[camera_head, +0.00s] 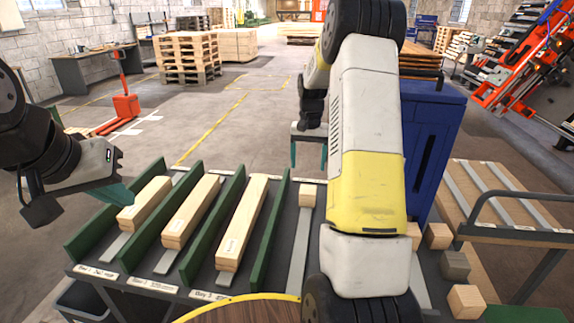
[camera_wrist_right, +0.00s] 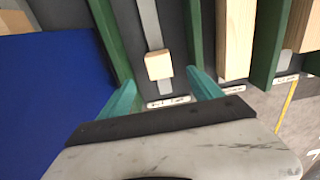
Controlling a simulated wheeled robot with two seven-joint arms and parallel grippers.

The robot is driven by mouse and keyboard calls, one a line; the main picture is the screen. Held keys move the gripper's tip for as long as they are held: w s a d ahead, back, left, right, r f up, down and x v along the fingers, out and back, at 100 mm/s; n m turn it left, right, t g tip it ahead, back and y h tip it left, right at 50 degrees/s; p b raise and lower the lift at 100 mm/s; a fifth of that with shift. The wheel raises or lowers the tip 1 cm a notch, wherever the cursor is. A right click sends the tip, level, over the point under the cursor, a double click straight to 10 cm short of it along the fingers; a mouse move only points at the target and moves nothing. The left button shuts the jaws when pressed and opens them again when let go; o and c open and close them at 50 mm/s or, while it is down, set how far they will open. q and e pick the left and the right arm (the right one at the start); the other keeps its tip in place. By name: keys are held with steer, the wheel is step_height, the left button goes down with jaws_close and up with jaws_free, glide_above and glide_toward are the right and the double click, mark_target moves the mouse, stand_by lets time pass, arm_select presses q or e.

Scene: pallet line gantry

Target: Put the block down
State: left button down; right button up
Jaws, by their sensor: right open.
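A small pale wooden block (camera_head: 306,195) lies on the grey strip of a lane near the rack's far edge. It also shows in the right wrist view (camera_wrist_right: 158,65), on the strip and apart from the fingers. My right gripper (camera_head: 309,155) is open and empty above the rack's far edge; its teal fingers (camera_wrist_right: 163,92) spread wider than the block, with clear space between them. My left gripper (camera_head: 85,200) hangs at the left by the rack; one teal finger shows, and its opening is unclear.
Long wooden beams (camera_head: 240,225) lie in lanes between green dividers (camera_head: 270,225). Several small blocks (camera_head: 467,300) sit right of my right arm. A blue cabinet (camera_head: 430,140) stands behind it.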

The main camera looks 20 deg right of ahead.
steer(key=s+a+r+n+t, duration=0.1)
steer(key=s+a+r, duration=0.2)
steer(key=r, duration=0.3)
steer(key=s+a+r+n+t, duration=0.1)
steer(key=s+a+r, duration=0.2)
steer(key=s+r, duration=0.15)
steer(key=s+a+r+n+t, duration=0.1)
steer(key=s+a+r, duration=0.1)
steer(key=s, duration=0.5)
steer(key=s+a+r+n+t+y, duration=0.1)
steer(key=s+a, duration=0.3)
steer(key=s, duration=0.4)
steer(key=s+a+r+n+t+y, duration=0.1)
steer(key=s+a+r+t, duration=0.1)
steer(key=s, duration=0.5)
step_height(320, 180, up, 2)
steer(key=shift+s+a+r+n, duration=0.15)
steer(key=shift+a+n, duration=0.15)
steer(key=shift+a, duration=0.55)
